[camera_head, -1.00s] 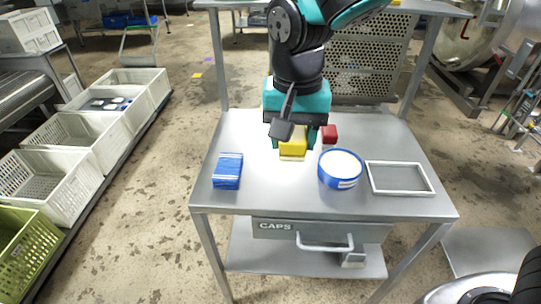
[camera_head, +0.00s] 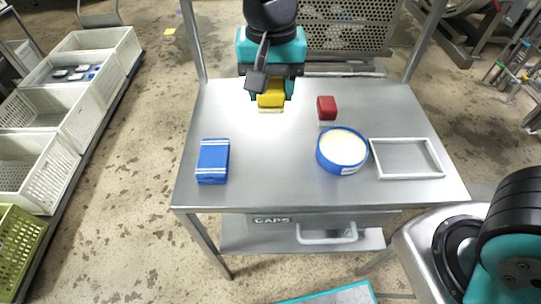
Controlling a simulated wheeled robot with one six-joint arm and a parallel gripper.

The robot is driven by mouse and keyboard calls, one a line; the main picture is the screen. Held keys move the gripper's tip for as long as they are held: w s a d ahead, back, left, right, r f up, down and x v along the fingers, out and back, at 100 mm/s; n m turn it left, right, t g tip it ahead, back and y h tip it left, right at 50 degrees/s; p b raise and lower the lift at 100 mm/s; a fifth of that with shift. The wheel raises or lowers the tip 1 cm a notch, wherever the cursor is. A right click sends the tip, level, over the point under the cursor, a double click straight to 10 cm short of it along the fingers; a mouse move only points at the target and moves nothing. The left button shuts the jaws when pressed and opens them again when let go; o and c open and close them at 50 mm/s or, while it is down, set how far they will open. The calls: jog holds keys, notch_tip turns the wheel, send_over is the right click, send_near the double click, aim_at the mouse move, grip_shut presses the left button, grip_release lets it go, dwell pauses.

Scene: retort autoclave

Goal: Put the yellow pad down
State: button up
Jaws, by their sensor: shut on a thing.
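The yellow pad (camera_head: 271,98) is a small yellow block with a pale underside. My gripper (camera_head: 272,92) is shut on it, over the back left part of the steel table (camera_head: 270,155). I cannot tell whether the pad's underside touches the table top or hangs just above it. My gripper hides the upper part of the pad.
On the table are a red block (camera_head: 327,108) right of the pad, a round blue tub (camera_head: 342,151) with cream contents, a blue striped pack (camera_head: 213,161) and an empty white frame (camera_head: 406,158). The table's middle is bare. White crates (camera_head: 57,109) stand at left.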

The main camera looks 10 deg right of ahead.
send_near(271, 163)
notch_tip(271, 163, down, 5)
jog(key=shift+f, duration=0.15)
jog(key=shift+s+f, duration=0.1)
jog(key=shift+f, duration=0.45)
jog(key=shift+c, duration=0.4)
jog(key=o, duration=1.1)
jog(key=shift+c, duration=0.2)
jog(key=shift+f, duration=0.25)
notch_tip(271, 163, up, 18)
jog(key=shift+d+f+b, duration=0.1)
jog(key=shift+f+b, duration=0.1)
jog(key=shift+b, duration=0.15)
jog(key=s+d+r+n+y, duration=0.2)
jog(key=s+d+n, duration=0.1)
jog(key=s, duration=0.4)
jog(key=s+d+r+n+y, duration=0.2)
jog(key=s+d+r+n, duration=0.1)
jog(key=s+n, duration=0.3)
jog(key=shift+s+r, duration=0.35)
jog(key=shift+s, duration=0.5)
